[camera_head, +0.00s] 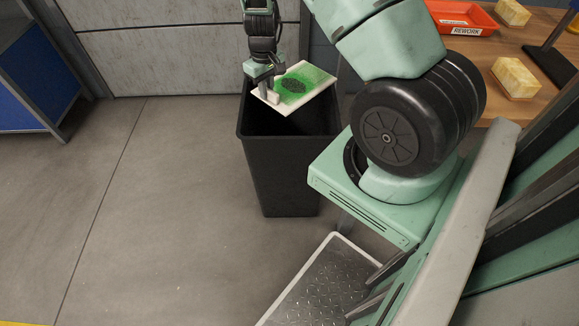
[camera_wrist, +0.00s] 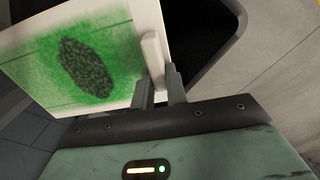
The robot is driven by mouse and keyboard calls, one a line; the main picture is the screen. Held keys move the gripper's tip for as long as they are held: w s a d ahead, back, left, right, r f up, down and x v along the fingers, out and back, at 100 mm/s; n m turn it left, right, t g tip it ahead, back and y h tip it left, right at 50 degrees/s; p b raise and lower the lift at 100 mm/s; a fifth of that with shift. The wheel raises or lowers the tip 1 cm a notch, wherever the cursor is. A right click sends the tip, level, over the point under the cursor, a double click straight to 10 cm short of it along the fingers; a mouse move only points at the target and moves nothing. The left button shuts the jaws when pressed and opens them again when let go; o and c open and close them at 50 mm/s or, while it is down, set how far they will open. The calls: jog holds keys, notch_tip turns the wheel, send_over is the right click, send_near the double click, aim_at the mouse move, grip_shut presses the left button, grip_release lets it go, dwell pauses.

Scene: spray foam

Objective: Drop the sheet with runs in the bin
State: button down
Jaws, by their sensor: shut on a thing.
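The sheet (camera_head: 307,82) is a pale panel with a green sprayed area and a dark oval patch in its middle. My gripper (camera_head: 268,88) is shut on the sheet's edge and holds it tilted above the bin's opening. In the wrist view the sheet (camera_wrist: 110,50) fills the upper left, with the fingers (camera_wrist: 158,88) at its edge. The black bin (camera_head: 282,170) stands upright on the floor below the sheet. Its dark opening (camera_wrist: 205,35) also shows in the wrist view. The sheet and arm hide part of the bin's rim.
A wooden table (camera_head: 480,60) at the upper right holds an orange tray (camera_head: 462,18) labelled REWORK and yellowish blocks (camera_head: 515,77). A blue cabinet (camera_head: 30,80) stands at the far left. A panelled wall (camera_head: 160,45) is behind the bin. The grey floor left of the bin is clear.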

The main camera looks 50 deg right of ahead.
notch_tip(320, 180, down, 4)
jog(key=b, duration=0.2)
jog(key=shift+f+b, duration=0.2)
jog(key=shift+b, duration=0.2)
jog(key=c, duration=1.3)
grip_release()
jog(key=shift+r, duration=0.15)
notch_tip(320, 180, up, 17)
jog(key=shift+r+p, duration=0.1)
jog(key=shift+p, duration=1.1)
